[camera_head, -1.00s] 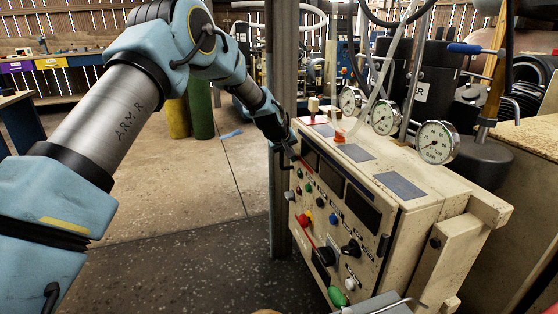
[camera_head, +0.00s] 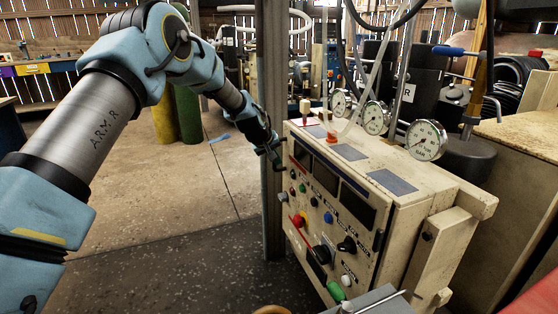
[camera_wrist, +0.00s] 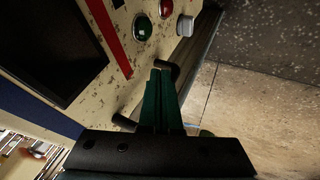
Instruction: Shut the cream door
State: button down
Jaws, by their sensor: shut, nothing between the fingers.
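The cream door (camera_head: 318,232) appears to be the knob-covered front panel of the cream cabinet, right of centre in the head view. Its worn cream face (camera_wrist: 100,80) fills the upper left of the wrist view. I cannot tell how far it stands open. My gripper (camera_head: 275,163) is at the panel's upper left edge in the head view. In the wrist view its green fingers (camera_wrist: 160,95) are together and empty, beside a dark bar handle (camera_wrist: 170,73) at the panel's edge. Whether they touch it is unclear.
Gauges (camera_head: 426,140) and clear hoses stand on the cabinet top (camera_head: 440,183). A grey post (camera_head: 274,90) rises just behind my gripper. Knobs (camera_head: 347,245) stick out of the panel. The floor (camera_head: 170,205) left of the cabinet is open. Yellow and green cylinders (camera_head: 188,118) stand farther back.

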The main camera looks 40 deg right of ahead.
jog(key=v, duration=1)
jog(key=shift+a+b, duration=0.3)
jog(key=w+a+n+y, duration=0.1)
jog(key=w+a+y, duration=0.1)
jog(key=a, duration=1.3)
jog(key=w+a+n+y, duration=0.1)
jog(key=w+a+y, duration=0.1)
jog(key=a, duration=1.2)
jog(key=s+a+n+y, duration=0.1)
jog(key=s+a, duration=0.7)
jog(key=a, duration=0.5)
jog(key=s+a+n+y, duration=0.1)
jog(key=s+a+y, duration=0.1)
jog(key=s+a, duration=0.9)
jog(key=w+a+r+p, duration=0.1)
jog(key=w+r+p, duration=0.1)
jog(key=r+p, duration=0.5)
jog(key=w+a+r+p, duration=0.1)
jog(key=r+p, duration=0.5)
jog(key=p, duration=0.1)
jog(key=shift+w+r+g+p, duration=0.35)
jog(key=shift+w+g, duration=0.05)
